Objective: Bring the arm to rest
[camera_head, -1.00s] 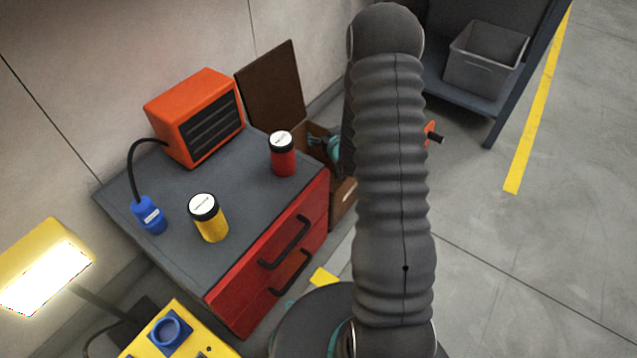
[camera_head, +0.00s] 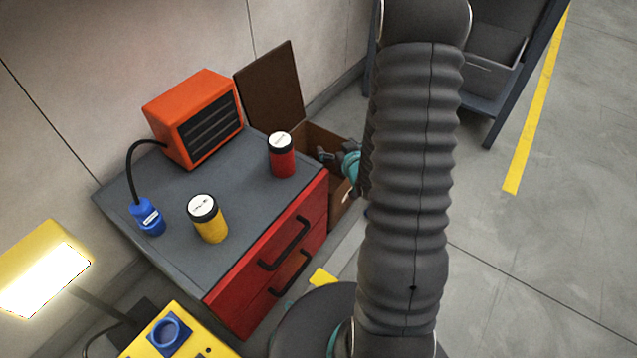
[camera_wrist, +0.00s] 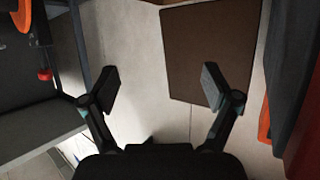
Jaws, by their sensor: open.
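My gripper (camera_head: 326,157) shows in the head view just right of the cabinet, over the open brown box (camera_head: 322,140). Part of it is hidden behind my thick grey arm. In the wrist view my gripper (camera_wrist: 160,84) has its two fingers wide apart with nothing between them. Beyond the fingers are a pale surface and a brown panel (camera_wrist: 210,50). I cannot tell from the head view whether the gripper touches the box.
The cabinet top (camera_head: 240,188) bears a yellow jar (camera_head: 211,222), a red jar (camera_head: 282,160), an orange heater (camera_head: 195,115) and a blue bottle-like item (camera_head: 148,217). A lit lamp (camera_head: 45,270) stands lower left. A shelf holds a grey bin (camera_head: 490,65). The right floor is clear.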

